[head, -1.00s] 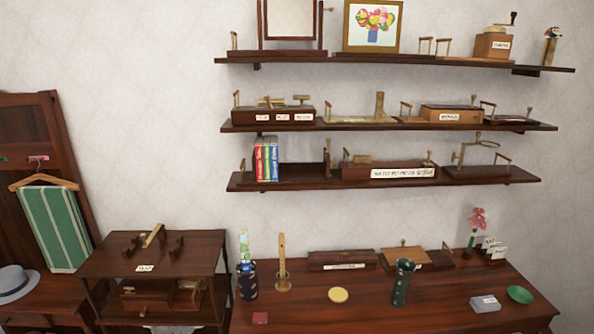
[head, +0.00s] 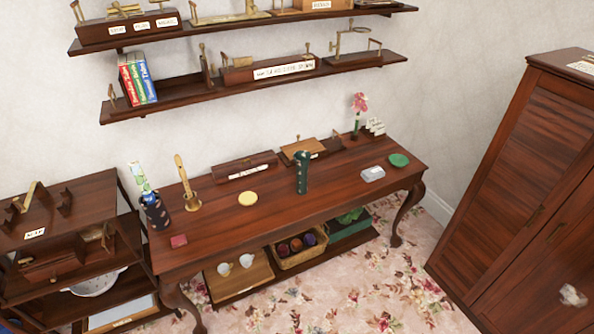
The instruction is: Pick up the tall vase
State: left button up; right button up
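A pink flower (head: 359,103) stands in a slim holder at the table's back right. Neither of my grippers is in the head view.
A wardrobe (head: 520,170) stands right. Flowered carpet (head: 370,262) lies in front.

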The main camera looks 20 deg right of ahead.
aim_at(302, 158)
jog(key=z, duration=1.45)
jog(key=i, duration=1.9)
jog(key=u, duration=1.45)
